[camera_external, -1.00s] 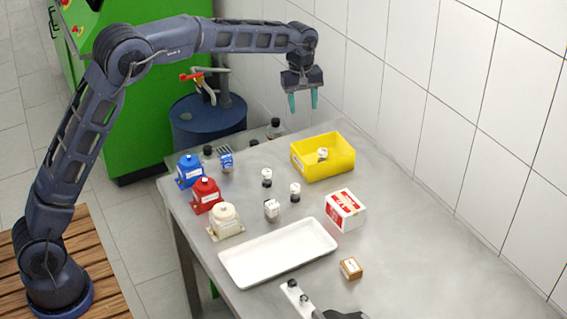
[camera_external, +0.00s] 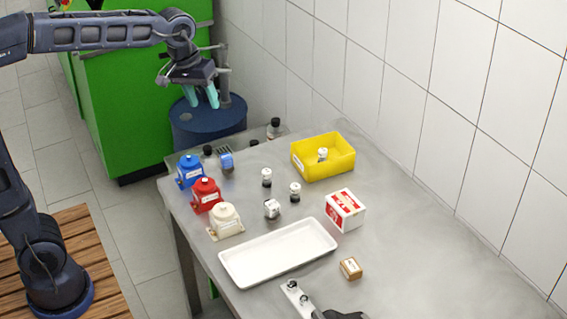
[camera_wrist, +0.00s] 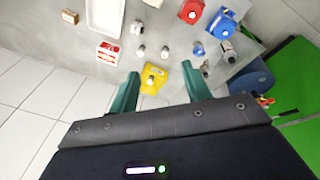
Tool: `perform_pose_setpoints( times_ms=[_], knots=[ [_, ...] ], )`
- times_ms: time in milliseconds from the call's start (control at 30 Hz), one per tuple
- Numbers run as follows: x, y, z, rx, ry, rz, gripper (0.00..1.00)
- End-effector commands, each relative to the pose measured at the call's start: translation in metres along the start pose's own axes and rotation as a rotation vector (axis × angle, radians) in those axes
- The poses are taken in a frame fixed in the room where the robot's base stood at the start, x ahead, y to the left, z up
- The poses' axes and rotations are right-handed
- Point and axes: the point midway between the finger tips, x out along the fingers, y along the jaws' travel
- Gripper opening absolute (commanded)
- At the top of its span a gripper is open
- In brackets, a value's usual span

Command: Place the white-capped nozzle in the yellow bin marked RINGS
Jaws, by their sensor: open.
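The yellow bin (camera_external: 338,168) stands on the far part of the metal table by the wall. A small white-capped piece (camera_external: 323,155) is inside it; the bin (camera_wrist: 148,91) also shows in the wrist view. Two more white-capped pieces with dark bodies stand in front of the bin, one at left (camera_external: 266,177) and one at right (camera_external: 295,192). I cannot tell their exact types, and the bin's marking is too small to read. My gripper (camera_external: 202,96) is open and empty, in the air left of the bin, over the blue drum.
Blue (camera_external: 190,171), red (camera_external: 206,195) and cream (camera_external: 226,219) pump-like parts line the table's left edge. A white tray (camera_external: 278,271), a red-and-white box (camera_external: 345,210) and a small brown box (camera_external: 351,268) lie nearer. The blue drum (camera_external: 190,127) stands behind the table.

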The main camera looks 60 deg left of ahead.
Motion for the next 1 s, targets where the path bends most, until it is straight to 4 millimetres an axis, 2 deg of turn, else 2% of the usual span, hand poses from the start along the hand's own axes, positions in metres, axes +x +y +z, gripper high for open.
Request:
perform_pose_setpoints(
  times_ms=[33, 300, 600, 800, 1000],
  knots=[
    [-0.006, -0.009, 0.017, 0.035, 0.010, 0.007, 0.48],
    [-0.017, -0.053, 0.096, 0.233, 0.056, 0.024, 0.48],
    [-0.007, -0.104, 0.180, 0.454, 0.112, 0.029, 0.48],
    [0.007, -0.130, 0.221, 0.571, 0.144, 0.024, 0.48],
    [0.015, -0.142, 0.238, 0.622, 0.156, 0.020, 0.48]
  ],
)
